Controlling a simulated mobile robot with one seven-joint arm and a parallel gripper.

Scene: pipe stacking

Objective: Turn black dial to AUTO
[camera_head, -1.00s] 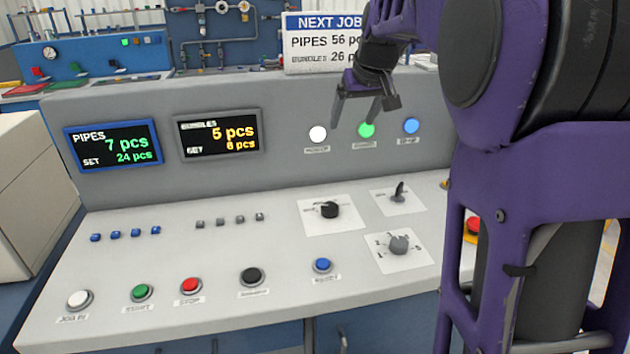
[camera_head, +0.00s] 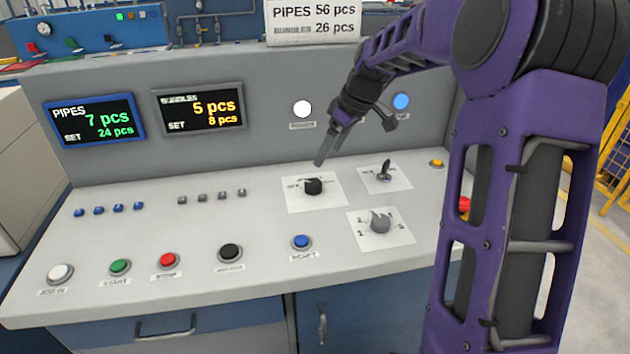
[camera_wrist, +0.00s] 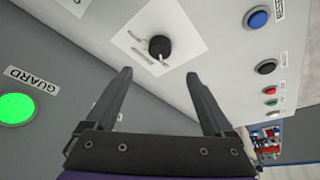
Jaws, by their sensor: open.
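The black dial (camera_head: 313,187) sits on a white label plate (camera_head: 330,202) on the sloped console top. In the wrist view the black dial (camera_wrist: 159,47) is ahead of my gripper, between the lines of the fingers and apart from them. Its light pointer mark faces the lower side of that picture; the label text is too small to read. My gripper (camera_head: 330,152) is open and empty, just above and behind the dial, tilted down toward it. In the wrist view the two dark fingers of my gripper (camera_wrist: 160,88) stand wide apart.
A lever switch (camera_head: 384,172) and a grey selector (camera_head: 380,222) are right of the dial. A blue button (camera_head: 301,242) is in front. The upright panel carries a white lamp (camera_head: 302,109), a blue lamp (camera_head: 401,101) and two displays. The green GUARD lamp (camera_wrist: 16,108) shows in the wrist view.

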